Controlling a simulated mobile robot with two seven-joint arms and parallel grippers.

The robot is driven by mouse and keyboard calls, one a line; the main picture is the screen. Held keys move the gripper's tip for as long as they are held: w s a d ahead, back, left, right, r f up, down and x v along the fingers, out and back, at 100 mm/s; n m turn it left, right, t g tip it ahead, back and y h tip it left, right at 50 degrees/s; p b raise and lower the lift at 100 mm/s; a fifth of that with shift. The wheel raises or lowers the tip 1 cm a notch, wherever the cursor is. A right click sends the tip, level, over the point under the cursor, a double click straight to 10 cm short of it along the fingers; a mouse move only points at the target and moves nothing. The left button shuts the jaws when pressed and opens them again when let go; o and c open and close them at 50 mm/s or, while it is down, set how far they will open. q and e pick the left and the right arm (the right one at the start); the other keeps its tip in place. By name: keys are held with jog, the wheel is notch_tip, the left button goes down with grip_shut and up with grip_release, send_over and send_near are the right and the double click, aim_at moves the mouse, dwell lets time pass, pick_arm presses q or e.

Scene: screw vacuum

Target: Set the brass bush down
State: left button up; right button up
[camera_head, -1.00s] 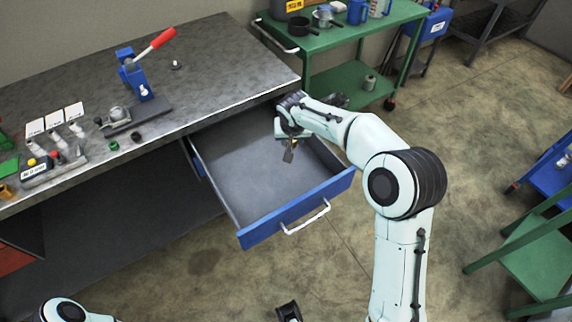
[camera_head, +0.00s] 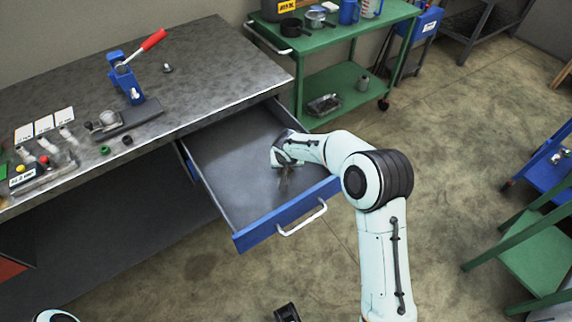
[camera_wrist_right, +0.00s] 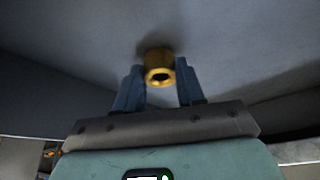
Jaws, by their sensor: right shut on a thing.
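The brass bush (camera_wrist_right: 159,66) is a small gold ring-shaped part with a dark bore. In the right wrist view it sits between the fingertips of my right gripper (camera_wrist_right: 160,90), which is shut on it. In the head view my right gripper (camera_head: 285,172) points down inside the open drawer (camera_head: 228,160), toward the front right. The bush is too small and blurred to make out there. A dark shadow lies close by it on the grey drawer floor; I cannot tell whether it touches the floor.
The drawer's blue front (camera_head: 288,212) and side walls surround my right gripper. The drawer floor to the left looks empty. The workbench (camera_head: 215,65) above holds a red-handled press (camera_head: 130,75) and small parts. A green cart (camera_head: 345,35) stands behind.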

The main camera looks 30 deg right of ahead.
jog(key=shift+f, duration=0.15)
jog(key=o, duration=1.2)
jog(key=shift+r, duration=0.25)
jog(key=v, duration=1.2)
jog(key=shift+w, duration=0.1)
